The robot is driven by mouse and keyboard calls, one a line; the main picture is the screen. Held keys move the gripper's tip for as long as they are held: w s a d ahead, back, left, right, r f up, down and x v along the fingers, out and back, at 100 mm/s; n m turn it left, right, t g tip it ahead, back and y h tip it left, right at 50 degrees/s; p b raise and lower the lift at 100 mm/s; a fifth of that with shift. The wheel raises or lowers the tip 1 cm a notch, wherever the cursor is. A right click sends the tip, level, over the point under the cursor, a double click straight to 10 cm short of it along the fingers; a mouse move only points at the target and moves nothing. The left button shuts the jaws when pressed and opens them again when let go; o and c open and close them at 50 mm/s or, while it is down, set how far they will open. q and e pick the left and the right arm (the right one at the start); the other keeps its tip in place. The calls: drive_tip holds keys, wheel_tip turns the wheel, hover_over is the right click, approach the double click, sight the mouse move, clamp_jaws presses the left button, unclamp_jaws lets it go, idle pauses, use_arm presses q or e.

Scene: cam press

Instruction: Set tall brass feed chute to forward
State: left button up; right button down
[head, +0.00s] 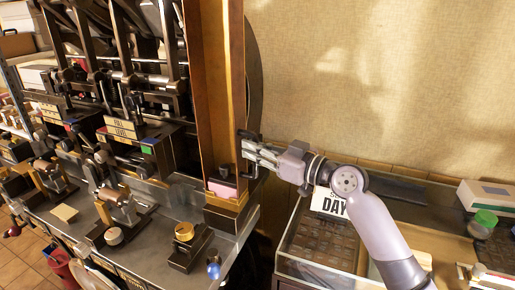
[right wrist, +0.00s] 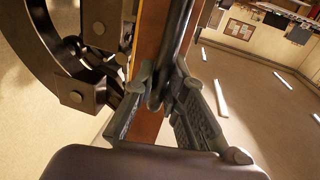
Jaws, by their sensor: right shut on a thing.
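The tall brass feed chute (head: 216,75) stands upright at the right end of the machine bench, with a pink block (head: 222,188) low inside it. My right gripper (head: 246,150) reaches in from the right and is at the chute's right side, near its lower part. In the right wrist view the right gripper (right wrist: 163,75) is shut on a dark rounded handle (right wrist: 178,40) beside the chute's brass face (right wrist: 150,30). The handle's far end and its pivot are hidden. My left gripper is in neither view.
The press machinery (head: 120,130) with levers and small fixtures fills the left. A green-lidded jar (head: 484,222) is at the far right. The wall behind is bare.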

drive_tip(key=c, duration=1.9)
unclamp_jaws()
drive_tip(key=shift+s+a+f, duration=0.15)
drive_tip(key=shift+s+a, duration=0.05)
drive_tip(key=shift+a, duration=0.05)
drive_tip(key=shift+c, duration=0.2)
drive_tip(key=shift+o, duration=1.7)
drive_tip(key=shift+d, duration=0.3)
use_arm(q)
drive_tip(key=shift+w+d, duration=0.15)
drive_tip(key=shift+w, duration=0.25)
use_arm(e)
drive_tip(key=v, duration=1.1)
drive_tip(key=shift+s, duration=0.25)
drive_tip(key=shift+d, duration=0.1)
